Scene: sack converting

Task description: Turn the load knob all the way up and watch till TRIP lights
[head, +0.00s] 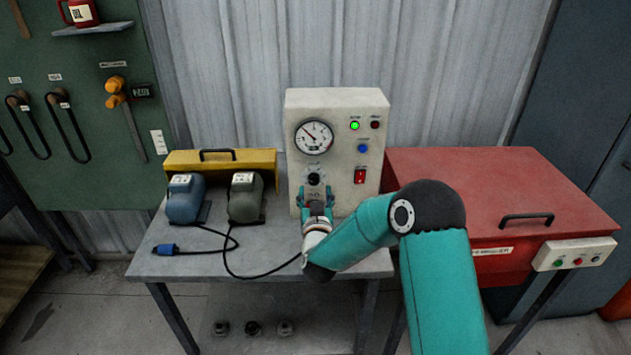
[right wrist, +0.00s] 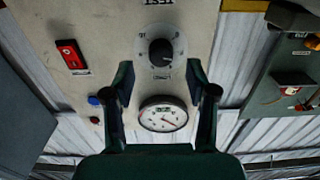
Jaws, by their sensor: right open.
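The pale test panel (head: 345,200) stands upright at the back of the grey bench. Its black load knob (head: 314,178) sits below a round gauge (head: 314,137) whose needle points to the upper left. A green lamp (head: 355,125) is lit; the dark red lamp (head: 375,125) beside it looks unlit, its label too small to read. My right gripper (head: 315,194) is open in front of the panel, just below the knob. In the right wrist view the knob (right wrist: 161,52) lies between and slightly beyond the fingertips, with no visible contact. My left gripper is out of view.
A blue button (head: 363,148) and red rocker switch (head: 360,176) are right of the knob. Two motors, blue (head: 185,198) and dark green (head: 245,197), stand left, with a cable (head: 232,262) across the bench. A red cabinet (head: 470,200) is right.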

